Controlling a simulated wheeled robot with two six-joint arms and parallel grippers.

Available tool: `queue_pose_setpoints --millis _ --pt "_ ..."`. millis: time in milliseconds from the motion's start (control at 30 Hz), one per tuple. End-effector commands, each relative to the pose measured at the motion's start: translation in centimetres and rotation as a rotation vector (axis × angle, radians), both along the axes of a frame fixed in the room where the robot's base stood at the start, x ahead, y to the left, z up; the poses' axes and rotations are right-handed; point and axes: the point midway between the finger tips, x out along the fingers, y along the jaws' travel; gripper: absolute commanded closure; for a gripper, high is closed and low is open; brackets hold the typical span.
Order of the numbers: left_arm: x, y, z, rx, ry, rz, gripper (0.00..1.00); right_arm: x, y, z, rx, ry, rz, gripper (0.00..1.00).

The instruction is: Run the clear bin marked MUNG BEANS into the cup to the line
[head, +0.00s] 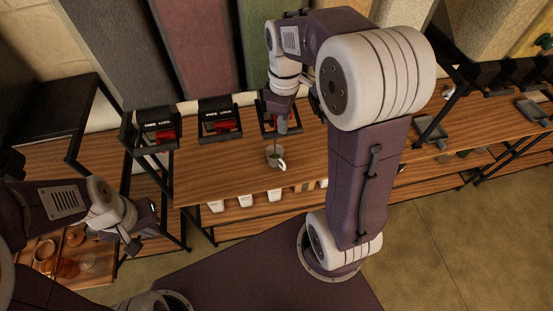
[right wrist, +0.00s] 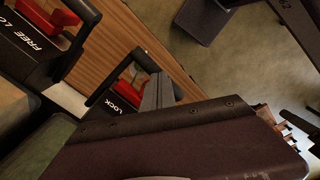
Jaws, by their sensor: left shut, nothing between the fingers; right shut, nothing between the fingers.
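A small cup (head: 274,156) with a pale handle on its right stands on the wooden counter (head: 215,178), below the third dispenser from the left. Its fill and any line on it are too small to read. My right gripper (head: 283,127) is shut and empty, just in front of that dispenser and above the cup. In the right wrist view the closed fingers (right wrist: 158,92) are beside a red lever (right wrist: 129,74); I cannot tell if they touch. My left gripper (head: 142,238) is shut and empty at the lower left. No MUNG BEANS label is readable.
Tall bins with green (head: 201,40), reddish (head: 130,45) and other fillings stand behind the counter. Two more red-levered dispensers (head: 220,122) (head: 155,132) stand to the left. White containers (head: 246,201) sit on the shelf below. A lower-left shelf holds bowls (head: 45,250).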

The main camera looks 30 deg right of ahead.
Motion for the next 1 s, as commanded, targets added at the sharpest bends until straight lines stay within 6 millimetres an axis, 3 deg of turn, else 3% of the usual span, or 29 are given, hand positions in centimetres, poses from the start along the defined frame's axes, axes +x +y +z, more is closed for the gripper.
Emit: queue_pose_setpoints --millis 1000 --pt "0.0 0.0 -0.4 0.000 0.000 0.000 1.00 0.2 -0.1 -1.1 0.000 -0.001 0.000 1.00"
